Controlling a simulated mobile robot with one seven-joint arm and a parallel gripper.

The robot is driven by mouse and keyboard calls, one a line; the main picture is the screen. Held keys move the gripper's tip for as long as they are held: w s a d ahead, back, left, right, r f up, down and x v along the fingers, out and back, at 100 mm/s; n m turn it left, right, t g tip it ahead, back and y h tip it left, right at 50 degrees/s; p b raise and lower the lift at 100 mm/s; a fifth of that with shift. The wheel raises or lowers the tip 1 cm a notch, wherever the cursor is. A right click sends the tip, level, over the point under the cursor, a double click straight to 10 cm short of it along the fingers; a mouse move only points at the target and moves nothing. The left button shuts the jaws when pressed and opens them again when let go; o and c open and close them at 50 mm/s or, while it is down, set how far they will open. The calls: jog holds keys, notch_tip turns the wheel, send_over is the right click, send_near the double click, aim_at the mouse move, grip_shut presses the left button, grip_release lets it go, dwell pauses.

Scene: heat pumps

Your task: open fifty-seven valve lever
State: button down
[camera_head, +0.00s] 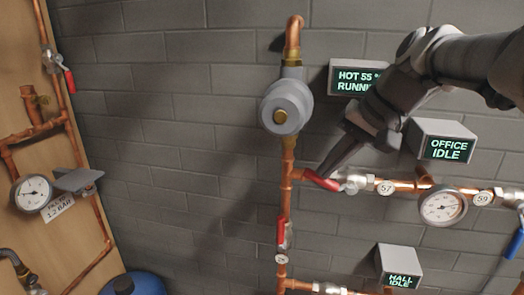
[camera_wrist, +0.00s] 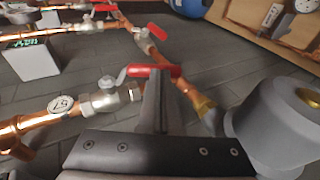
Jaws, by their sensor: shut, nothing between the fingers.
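The valve tagged 57 (camera_head: 386,188) sits on a horizontal copper pipe just right of the vertical pipe. Its red lever (camera_head: 321,181) points left from the metal valve body (camera_head: 350,185). My gripper (camera_head: 324,171) comes down from the upper right, with its tips at the red lever. In the wrist view, my shut fingers (camera_wrist: 158,80) reach the lever (camera_wrist: 150,71) near its middle, and the tag (camera_wrist: 61,104) lies to the left. The fingers overlap the lever in view; I cannot tell whether they touch it. Nothing is held between them.
A grey pump (camera_head: 287,105) stands on the vertical pipe left of my gripper. A gauge (camera_head: 442,206) and tag 59 (camera_head: 481,198) lie right along the same pipe. An office display box (camera_head: 443,142) is close beside my wrist. Another red lever (camera_head: 281,232) is below.

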jog(key=shift+w+a+f+h, duration=0.25)
jog(key=shift+a+f+h, duration=0.25)
jog(key=shift+a+f, duration=0.4)
jog(key=shift+a+f+g+b, duration=0.15)
jog(key=shift+f+g+b, duration=0.15)
jog(key=shift+f, duration=0.35)
jog(key=shift+r, duration=0.1)
notch_tip(320, 180, up, 16)
send_over(316, 179)
jog(key=s+d, duration=0.5)
jog(key=s+a+f+n+h, duration=0.1)
jog(key=s+f, duration=0.2)
jog(key=f, duration=0.6)
jog(key=s+a+f+n+t+h+b, duration=0.1)
jog(key=s+f, duration=0.3)
jog(key=f, duration=0.5)
jog(key=s+a+f+n+t+h, duration=0.1)
jog(key=s+f, duration=0.3)
jog(key=f, duration=0.5)
jog(key=shift+a+n+h+b, duration=0.35)
jog(key=shift+a+n, duration=0.25)
jog(key=shift+a, duration=0.2)
